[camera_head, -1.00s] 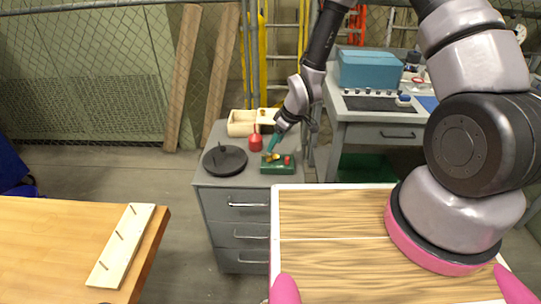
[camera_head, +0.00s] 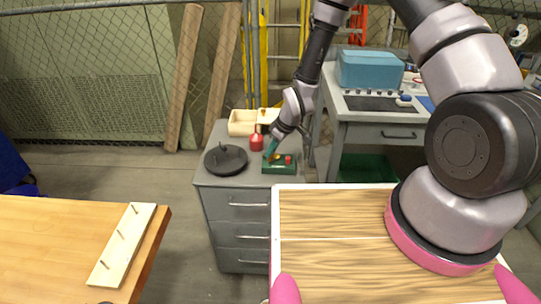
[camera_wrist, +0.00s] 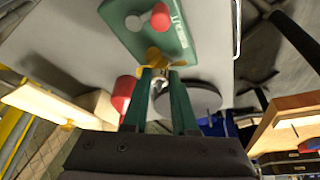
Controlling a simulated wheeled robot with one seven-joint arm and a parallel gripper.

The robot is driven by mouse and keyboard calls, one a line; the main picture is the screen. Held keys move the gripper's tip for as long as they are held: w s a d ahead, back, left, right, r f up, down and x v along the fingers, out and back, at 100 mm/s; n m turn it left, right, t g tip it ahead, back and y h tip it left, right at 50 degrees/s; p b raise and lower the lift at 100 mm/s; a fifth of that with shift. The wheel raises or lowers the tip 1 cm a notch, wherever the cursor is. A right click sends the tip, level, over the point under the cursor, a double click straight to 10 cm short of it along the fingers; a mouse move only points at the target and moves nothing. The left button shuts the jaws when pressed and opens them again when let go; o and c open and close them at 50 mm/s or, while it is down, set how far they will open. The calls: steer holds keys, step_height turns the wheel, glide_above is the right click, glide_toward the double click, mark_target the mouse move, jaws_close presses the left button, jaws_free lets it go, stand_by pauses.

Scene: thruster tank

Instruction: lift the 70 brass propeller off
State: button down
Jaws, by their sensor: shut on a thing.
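The brass propeller (camera_wrist: 154,56) is small and yellow, seen at the near edge of the green board (camera_wrist: 185,42) in the wrist view. In the head view the green board (camera_head: 280,169) lies on the grey drawer cabinet, with the propeller (camera_head: 275,157) partly hidden by my fingers. My gripper (camera_wrist: 160,74) has green fingers shut on the propeller from above; it also shows in the head view (camera_head: 270,153). I cannot tell whether the propeller is clear of the board. A red knob (camera_wrist: 160,17) stands on the board beside it.
On the cabinet (camera_head: 238,187), a black round plate (camera_head: 226,165) lies left, a red bottle (camera_head: 256,142) and a wooden tray (camera_head: 241,122) behind. A workbench (camera_head: 390,113) with a blue box (camera_head: 368,69) stands right. A pegged board (camera_head: 122,246) lies on the left table.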

step_height(320, 180, up, 10)
stand_by(0.9)
